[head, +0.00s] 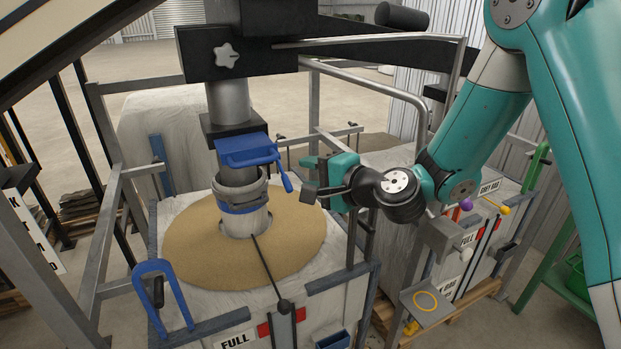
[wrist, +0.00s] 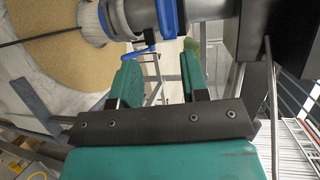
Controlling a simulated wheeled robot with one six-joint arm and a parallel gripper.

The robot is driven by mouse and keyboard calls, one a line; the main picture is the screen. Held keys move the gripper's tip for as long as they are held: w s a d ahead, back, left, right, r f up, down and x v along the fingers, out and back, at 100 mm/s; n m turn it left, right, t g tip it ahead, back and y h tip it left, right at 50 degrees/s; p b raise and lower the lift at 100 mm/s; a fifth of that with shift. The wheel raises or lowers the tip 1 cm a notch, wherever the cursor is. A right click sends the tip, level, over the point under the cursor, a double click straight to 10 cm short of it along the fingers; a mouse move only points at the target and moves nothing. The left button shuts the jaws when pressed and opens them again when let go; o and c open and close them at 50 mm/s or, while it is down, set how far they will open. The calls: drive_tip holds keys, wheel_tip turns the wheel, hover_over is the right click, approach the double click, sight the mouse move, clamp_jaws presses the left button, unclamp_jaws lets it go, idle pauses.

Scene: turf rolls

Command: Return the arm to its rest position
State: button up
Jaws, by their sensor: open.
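My teal arm (head: 480,125) comes in from the upper right of the head view and bends down to the left. My gripper (head: 318,178) is at its end, pointing left over the right edge of the tan material (head: 185,235) in the near bag. In the wrist view my gripper (wrist: 160,78) has its two teal fingers apart, with no object held between them. A blue clamp (head: 250,150) with a blue lever sits on the vertical pipe (head: 228,102), just left of the gripper. The gripper looks apart from the lever.
A grey metal frame (head: 400,92) surrounds the bags, with a bar rising behind my forearm. A second bag (head: 395,245) with a FULL label stands at the right. A thin rod (head: 270,275) slants down from the spout. Open floor (head: 130,60) lies behind at the left.

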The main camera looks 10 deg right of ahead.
drive_tip(key=shift+d, duration=0.1)
drive_tip(key=shift+s, duration=0.1)
drive_tip(key=s+a+r+n+g, duration=0.2)
drive_tip(key=s+a+n+g, duration=0.15)
drive_tip(key=s+n, duration=0.3)
drive_tip(key=s+a+r+n+g, duration=0.2)
drive_tip(key=s+n+g, duration=0.35)
drive_tip(key=s, duration=0.25)
drive_tip(key=s+d+n+g+h, duration=0.2)
drive_tip(key=s+d+n, duration=0.1)
drive_tip(key=s, duration=0.4)
drive_tip(key=s+d+n+g+h, duration=0.2)
drive_tip(key=s+d+n+h, duration=0.1)
drive_tip(key=s, duration=0.4)
drive_tip(key=shift+d+r+n, duration=0.15)
drive_tip(key=shift+d+n, duration=0.25)
drive_tip(key=shift+d, duration=0.5)
drive_tip(key=shift+s, duration=0.1)
